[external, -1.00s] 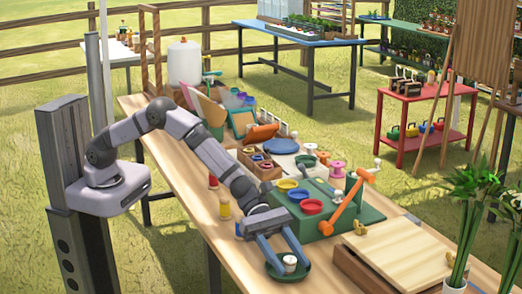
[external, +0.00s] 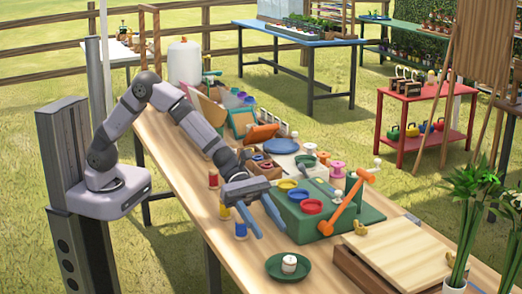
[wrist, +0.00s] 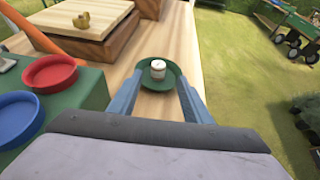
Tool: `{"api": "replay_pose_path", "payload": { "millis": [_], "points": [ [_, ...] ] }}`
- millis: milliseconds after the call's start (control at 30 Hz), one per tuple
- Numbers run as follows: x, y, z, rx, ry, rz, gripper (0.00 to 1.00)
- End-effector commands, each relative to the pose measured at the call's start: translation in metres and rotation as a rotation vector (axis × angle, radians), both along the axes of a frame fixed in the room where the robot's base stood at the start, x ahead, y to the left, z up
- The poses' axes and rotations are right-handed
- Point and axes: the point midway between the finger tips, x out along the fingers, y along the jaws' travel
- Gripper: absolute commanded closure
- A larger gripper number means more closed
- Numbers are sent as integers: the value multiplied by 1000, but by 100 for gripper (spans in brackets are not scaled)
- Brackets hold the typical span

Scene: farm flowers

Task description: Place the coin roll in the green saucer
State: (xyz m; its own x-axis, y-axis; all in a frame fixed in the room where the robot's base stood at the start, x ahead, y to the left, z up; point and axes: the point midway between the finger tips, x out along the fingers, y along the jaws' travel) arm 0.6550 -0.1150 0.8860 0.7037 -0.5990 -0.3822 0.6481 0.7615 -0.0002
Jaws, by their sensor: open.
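The coin roll (external: 289,263) is a small whitish cylinder standing upright in the green saucer (external: 273,272), near the table's front edge. In the wrist view the coin roll (wrist: 158,68) stands inside the saucer (wrist: 172,79), ahead of my fingers. My gripper (external: 266,222) is open and empty, above the table and up and to the left of the saucer in the external view. Its two blue fingers show in the wrist view (wrist: 157,101), apart from the coin roll.
A green box (external: 345,213) with red, blue and yellow dishes and an orange lever stands right of my gripper. A wooden board (external: 405,250) lies beyond the saucer. Small thread spools (external: 241,229) stand on the left side. The table around the saucer is clear.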

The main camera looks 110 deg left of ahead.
Motion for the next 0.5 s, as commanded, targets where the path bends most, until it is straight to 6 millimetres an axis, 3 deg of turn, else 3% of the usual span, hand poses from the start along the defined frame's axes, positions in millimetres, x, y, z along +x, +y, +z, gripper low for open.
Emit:
{"api": "replay_pose_path", "payload": {
  "millis": [367, 500],
  "points": [
    [-6, 1, 1, 13, -2, -12, 55],
    [-25, -6, -3, 95, -17, -91, 55]
  ]
}}
